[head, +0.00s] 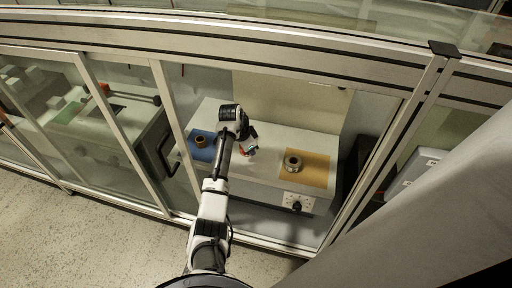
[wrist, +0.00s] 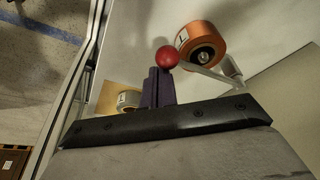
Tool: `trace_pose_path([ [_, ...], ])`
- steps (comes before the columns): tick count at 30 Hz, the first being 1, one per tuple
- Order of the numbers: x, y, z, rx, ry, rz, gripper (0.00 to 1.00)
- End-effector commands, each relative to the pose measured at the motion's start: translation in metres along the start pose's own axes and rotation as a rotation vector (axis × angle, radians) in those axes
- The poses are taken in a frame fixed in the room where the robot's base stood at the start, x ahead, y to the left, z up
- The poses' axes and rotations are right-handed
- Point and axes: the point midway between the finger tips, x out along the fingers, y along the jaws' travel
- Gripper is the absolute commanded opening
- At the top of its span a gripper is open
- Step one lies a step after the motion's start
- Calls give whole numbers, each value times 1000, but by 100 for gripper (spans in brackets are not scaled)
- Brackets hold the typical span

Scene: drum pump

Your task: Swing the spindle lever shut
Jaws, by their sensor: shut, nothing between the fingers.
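The spindle lever is a thin grey bar (wrist: 210,74) with a red ball knob (wrist: 167,57) at its end. It runs right from the knob, beside an orange drum (wrist: 203,45) with a dark hub, to a pale bracket. The knob also shows small in the head view (head: 250,152), beside my wrist. My gripper (wrist: 158,76) is shut and empty, its dark fingertips right at the knob; I cannot tell whether they touch it. In the head view my arm's end covers most of the lever and drum.
A blue pad (head: 203,155) with a brownish ring lies on the left of the bench. A tan pad (head: 318,170) with a metal ring (head: 292,162) lies on its right. Framed glass panels (head: 115,120) stand left of my arm; a frame post (head: 385,155) stands right.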

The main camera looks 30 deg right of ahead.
Motion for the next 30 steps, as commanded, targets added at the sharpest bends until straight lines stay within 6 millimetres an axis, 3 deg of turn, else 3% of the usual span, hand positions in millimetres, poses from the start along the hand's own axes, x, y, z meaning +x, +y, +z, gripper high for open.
trace_pose_path([
  [12,-5,-10,14,-5,-2,-1,0],
  [30,-5,-11,16,-11,-4,-4,0],
])
